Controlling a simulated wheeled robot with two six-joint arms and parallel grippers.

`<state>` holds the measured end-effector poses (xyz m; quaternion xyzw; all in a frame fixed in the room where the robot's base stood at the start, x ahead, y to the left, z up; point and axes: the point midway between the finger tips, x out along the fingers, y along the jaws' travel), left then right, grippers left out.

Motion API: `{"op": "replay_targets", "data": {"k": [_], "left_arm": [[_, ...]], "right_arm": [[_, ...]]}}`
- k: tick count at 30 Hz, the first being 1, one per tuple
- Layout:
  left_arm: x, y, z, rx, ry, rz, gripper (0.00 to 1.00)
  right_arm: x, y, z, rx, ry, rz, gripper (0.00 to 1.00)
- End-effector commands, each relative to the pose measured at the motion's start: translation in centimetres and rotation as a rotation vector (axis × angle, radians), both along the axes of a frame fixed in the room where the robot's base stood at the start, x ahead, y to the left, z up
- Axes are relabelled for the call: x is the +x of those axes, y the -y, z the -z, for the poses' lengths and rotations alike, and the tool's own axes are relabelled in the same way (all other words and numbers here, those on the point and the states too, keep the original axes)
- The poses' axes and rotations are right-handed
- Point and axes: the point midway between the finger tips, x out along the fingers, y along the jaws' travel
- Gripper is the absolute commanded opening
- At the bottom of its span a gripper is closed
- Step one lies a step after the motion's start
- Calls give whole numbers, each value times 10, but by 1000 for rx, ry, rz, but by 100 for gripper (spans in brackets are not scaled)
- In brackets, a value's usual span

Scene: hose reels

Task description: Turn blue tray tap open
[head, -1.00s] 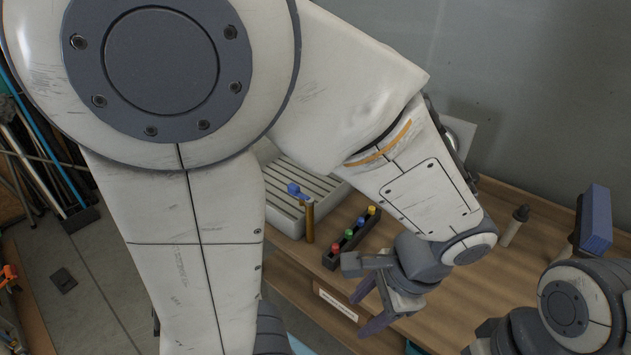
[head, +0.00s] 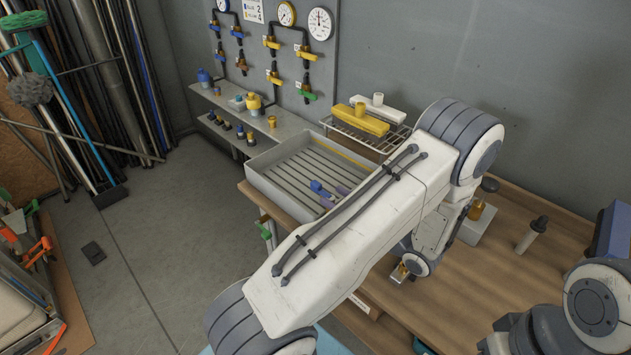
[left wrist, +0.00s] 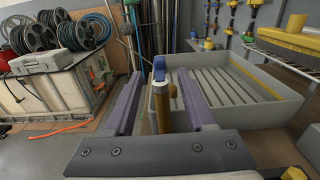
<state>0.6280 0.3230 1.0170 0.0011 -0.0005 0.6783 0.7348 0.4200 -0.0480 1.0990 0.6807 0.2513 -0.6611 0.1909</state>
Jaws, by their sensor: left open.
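The blue tray tap has a blue handle (head: 320,187) on a brass post, beside the near edge of the grey slatted tray (head: 270,180). In the left wrist view the blue handle (left wrist: 159,68) tops the brass post (left wrist: 163,103). My left gripper (left wrist: 160,78) is open, with its purple fingers on either side of the post and handle. I see gaps there and cannot tell whether either finger touches. In the head view my left arm hides most of the gripper and the post. My right arm shows at the lower right; its gripper is not in view.
The floor at left is mostly clear.

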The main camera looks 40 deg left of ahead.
Motion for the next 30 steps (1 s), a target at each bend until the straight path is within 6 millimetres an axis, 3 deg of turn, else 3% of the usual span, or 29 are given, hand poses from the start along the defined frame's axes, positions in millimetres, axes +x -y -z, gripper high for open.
{"op": "replay_targets", "data": {"k": [6, 12, 24, 28, 30], "left_arm": [[2, -43, -3, -2, -2, -6, 55], [4, -68, -2, -2, 0, -4, 55], [5, -76, 0, -2, 1, -1, 55], [5, -76, 0, -2, 1, -1, 5], [5, -76, 0, -2, 1, -1, 0]], "right_arm": [[0, 0, -16, 0, 0, 0, 50], [0, 0, -23, 0, 0, 0, 50], [0, 0, -24, 0, 0, 0, 50], [0, 0, -24, 0, 0, 0, 50], [0, 0, -24, 0, 0, 0, 50]]}}
